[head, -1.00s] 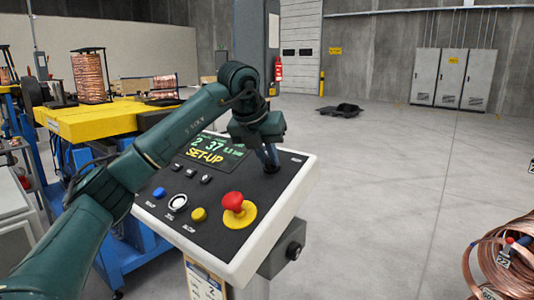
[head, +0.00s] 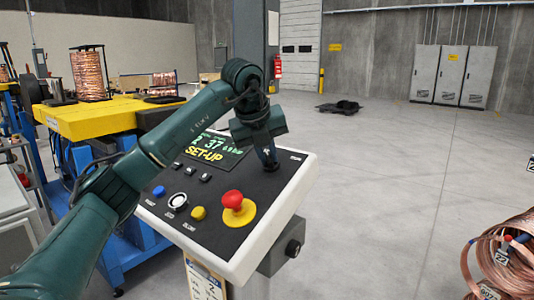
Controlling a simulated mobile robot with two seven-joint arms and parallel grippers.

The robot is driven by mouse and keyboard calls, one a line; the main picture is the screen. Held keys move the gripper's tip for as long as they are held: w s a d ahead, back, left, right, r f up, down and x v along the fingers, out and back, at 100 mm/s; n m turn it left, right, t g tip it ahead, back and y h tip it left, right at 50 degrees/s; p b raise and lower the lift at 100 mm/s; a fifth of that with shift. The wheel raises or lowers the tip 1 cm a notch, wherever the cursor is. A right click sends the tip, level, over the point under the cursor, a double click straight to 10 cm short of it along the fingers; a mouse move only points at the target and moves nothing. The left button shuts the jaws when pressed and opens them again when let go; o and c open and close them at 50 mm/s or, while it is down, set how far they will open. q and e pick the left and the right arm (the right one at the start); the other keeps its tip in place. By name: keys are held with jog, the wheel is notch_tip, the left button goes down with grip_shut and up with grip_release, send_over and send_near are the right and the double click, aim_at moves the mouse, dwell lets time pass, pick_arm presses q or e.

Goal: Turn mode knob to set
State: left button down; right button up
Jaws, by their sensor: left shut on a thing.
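The control panel (head: 262,205) is a black face in a white frame on a stand. My left gripper (head: 270,166) points down at the panel's upper right, right of the screen. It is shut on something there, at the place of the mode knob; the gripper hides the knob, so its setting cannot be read. The screen (head: 207,152) shows "SET-UP" in yellow and green figures, partly covered by my left arm.
A red mushroom button (head: 233,200) on a yellow base stands up near the gripper. Blue (head: 159,192), white-ringed (head: 178,202) and yellow (head: 198,213) buttons line the panel's front. Copper coils (head: 505,255) lie at lower right. The floor right of the panel is clear.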

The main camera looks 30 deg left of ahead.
pick_arm(q)
jog(key=c, duration=1.4)
grip_release()
jog(key=shift+c, duration=0.2)
jog(key=shift+s+r, duration=0.15)
jog(key=shift+r, duration=0.3)
jog(key=v, duration=1.2)
jog(key=shift+s+d, duration=0.1)
jog(key=shift+s, duration=0.05)
